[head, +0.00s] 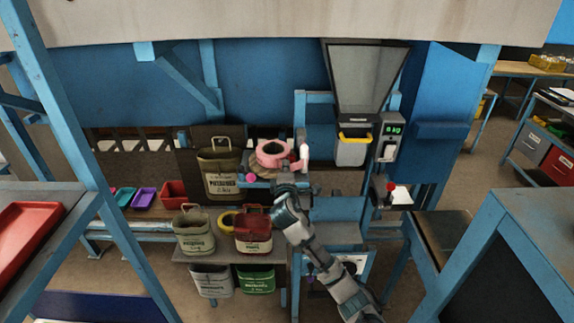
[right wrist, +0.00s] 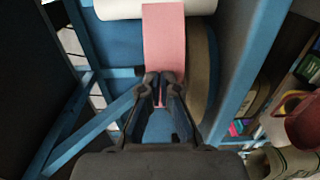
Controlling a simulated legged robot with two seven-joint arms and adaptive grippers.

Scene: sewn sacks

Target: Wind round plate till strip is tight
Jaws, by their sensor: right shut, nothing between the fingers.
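A pink strip (head: 272,147) shows as a rounded band at the blue stand in the head view. In the right wrist view the pink strip (right wrist: 164,40) runs flat and straight down from a white roller (right wrist: 120,8) to behind my fingertips. A brown rounded edge, seemingly the round plate (right wrist: 205,75), shows just right of the strip. My right gripper (head: 284,186) is just below the pink band in the head view. It is shut and empty, with its fingertips (right wrist: 160,78) in front of the strip; whether they touch it is unclear. My left gripper is not in view.
A magenta knob (head: 252,178) sits left of my right gripper. Labelled sacks, one olive (head: 195,233) and one red (head: 254,232), stand on the bench to the left. A hopper (head: 366,75) and a scale display (head: 391,131) are to the right. Blue frame posts (right wrist: 252,70) flank the work spot.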

